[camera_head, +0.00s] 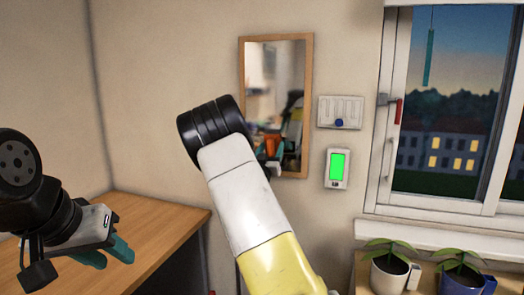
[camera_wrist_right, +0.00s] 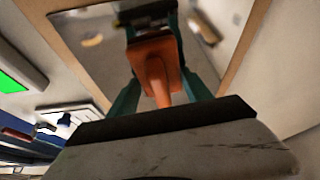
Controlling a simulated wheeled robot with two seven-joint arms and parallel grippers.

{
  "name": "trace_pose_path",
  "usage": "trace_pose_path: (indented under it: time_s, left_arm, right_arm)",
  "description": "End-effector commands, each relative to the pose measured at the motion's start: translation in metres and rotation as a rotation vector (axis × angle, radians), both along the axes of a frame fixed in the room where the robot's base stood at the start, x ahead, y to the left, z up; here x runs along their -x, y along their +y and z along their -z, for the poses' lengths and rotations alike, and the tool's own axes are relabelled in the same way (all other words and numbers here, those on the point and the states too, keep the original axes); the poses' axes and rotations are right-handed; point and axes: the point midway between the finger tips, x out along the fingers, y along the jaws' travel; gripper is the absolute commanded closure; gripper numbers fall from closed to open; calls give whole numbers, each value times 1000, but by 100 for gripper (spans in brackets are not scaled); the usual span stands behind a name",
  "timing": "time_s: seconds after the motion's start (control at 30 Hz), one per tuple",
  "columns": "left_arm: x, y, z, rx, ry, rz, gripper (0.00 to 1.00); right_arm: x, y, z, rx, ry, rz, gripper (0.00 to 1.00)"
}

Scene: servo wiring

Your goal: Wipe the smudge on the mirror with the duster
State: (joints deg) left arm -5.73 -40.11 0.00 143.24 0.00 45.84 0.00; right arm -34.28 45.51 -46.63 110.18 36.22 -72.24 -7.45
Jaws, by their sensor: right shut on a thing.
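The mirror (camera_head: 291,85) hangs on the wall in a wooden frame, its lower left part hidden behind my right arm. My right gripper (camera_wrist_right: 153,40) has its teal fingers shut on the orange duster (camera_wrist_right: 155,70), held in front of the mirror glass (camera_wrist_right: 88,62) in the right wrist view. I cannot tell whether the duster touches the glass. A brownish mark (camera_wrist_right: 92,40) shows on the glass, but I cannot tell smudge from reflection. My left gripper (camera_head: 107,255) is open and empty near the wooden desk, away from the mirror.
A wall switch panel (camera_head: 340,112) and a green-screened device (camera_head: 337,168) are just right of the mirror. A window (camera_head: 450,110) with a red handle is further right, above potted plants (camera_head: 390,268). The wooden desk (camera_head: 160,225) at the left looks clear.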

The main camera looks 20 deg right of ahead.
Motion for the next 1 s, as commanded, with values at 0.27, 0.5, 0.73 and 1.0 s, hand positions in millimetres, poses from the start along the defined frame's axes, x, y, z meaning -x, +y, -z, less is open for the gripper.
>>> trace_pose_path:
  time_s: [0.27, 0.5, 0.73, 1.0]
  left_arm:
    - [0, 0, 0, 0, 0, 0, 64]
    - [0, 0, 0, 0, 0, 0, 64]
    - [0, 0, 0, 0, 0, 0, 64]
    - [0, 0, 0, 0, 0, 0, 64]
  right_arm:
    - [-11, 13, 0, 0, 1, -5, 84]
    - [-19, 28, 0, -1, 1, -8, 84]
    - [-29, 44, 0, 0, 1, -6, 84]
    - [-30, 45, -8, -2, -1, -4, 84]
